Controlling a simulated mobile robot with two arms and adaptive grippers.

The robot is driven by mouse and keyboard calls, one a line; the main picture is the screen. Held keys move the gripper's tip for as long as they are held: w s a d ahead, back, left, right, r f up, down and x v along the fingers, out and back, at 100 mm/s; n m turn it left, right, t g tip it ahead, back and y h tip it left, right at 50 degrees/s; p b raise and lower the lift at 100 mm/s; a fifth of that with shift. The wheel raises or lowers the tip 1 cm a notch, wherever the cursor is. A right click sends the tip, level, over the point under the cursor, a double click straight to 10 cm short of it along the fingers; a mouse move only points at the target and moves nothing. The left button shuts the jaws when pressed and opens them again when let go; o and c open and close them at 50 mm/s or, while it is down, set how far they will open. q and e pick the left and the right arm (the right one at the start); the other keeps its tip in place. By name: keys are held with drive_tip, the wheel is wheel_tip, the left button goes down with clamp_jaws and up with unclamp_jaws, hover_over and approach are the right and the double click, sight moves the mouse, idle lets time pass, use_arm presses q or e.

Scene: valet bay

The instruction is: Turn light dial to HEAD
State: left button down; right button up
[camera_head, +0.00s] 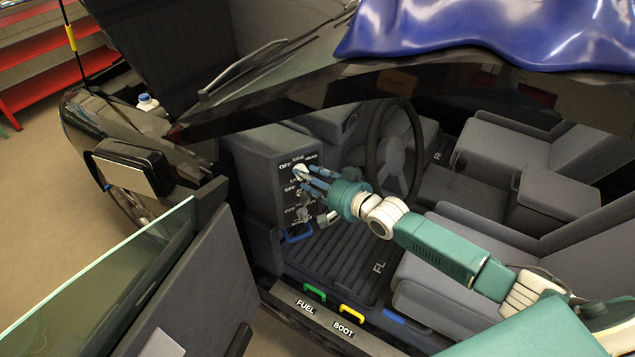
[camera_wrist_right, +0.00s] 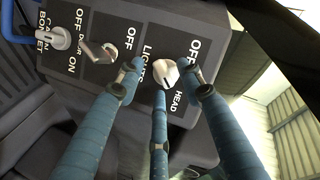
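The light dial (camera_wrist_right: 166,73) is a small whitish knob on the dark panel, with OFF, LIGHT and HEAD lettering around it. A dark mark shows on its face; I cannot tell exactly where it points. My right gripper (camera_wrist_right: 160,74) has its blue fingers spread around the dial, with a gap on the left finger's side. The right fingertip looks close to the knob; contact is unclear. In the head view the right gripper (camera_head: 309,178) reaches the panel and the dial (camera_head: 300,172) is partly hidden behind it. My left gripper is out of view.
Below the dial are a metal switch marked OFF/ON (camera_wrist_right: 100,52) and a bonnet knob (camera_wrist_right: 59,38) by a blue handle (camera_head: 299,237). The steering wheel (camera_head: 372,150) is right of the panel. The open door (camera_head: 195,290) and seat (camera_head: 450,260) flank the footwell.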

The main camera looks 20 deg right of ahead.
drive_tip(key=v, duration=1.1)
drive_tip(key=shift+s, duration=0.35)
drive_tip(key=shift+d, duration=0.1)
drive_tip(key=s+d+f+n+g+h, duration=0.1)
drive_tip(key=s+d+f+g+h, duration=0.2)
drive_tip(key=f, duration=0.8)
drive_tip(key=s+d+f, duration=0.3)
drive_tip(key=s+f, duration=0.3)
drive_tip(key=f, duration=0.4)
drive_tip(key=s+d+f+n+g+h, duration=0.1)
drive_tip(key=s+d+f+g+h, duration=0.2)
drive_tip(key=f, duration=0.8)
drive_tip(key=s+a+f+n+g, duration=0.2)
drive_tip(key=s+a+f, duration=0.1)
drive_tip(key=s+f, duration=1.05)
drive_tip(key=s+a+f+n+g, duration=0.1)
drive_tip(key=s+a+f, duration=0.1)
drive_tip(key=s, duration=0.6)
drive_tip(key=s+a+f+n+g, duration=0.1)
drive_tip(key=s+a+f+g, duration=0.1)
drive_tip(key=s, duration=0.6)
drive_tip(key=s+a+f+n+g, duration=0.1)
drive_tip(key=s+a+f, duration=0.2)
drive_tip(key=s, duration=0.5)
drive_tip(key=shift+a+n+g, duration=0.3)
drive_tip(key=shift+a+g, duration=0.05)
drive_tip(key=shift+g, duration=0.05)
drive_tip(key=shift+w, duration=0.1)
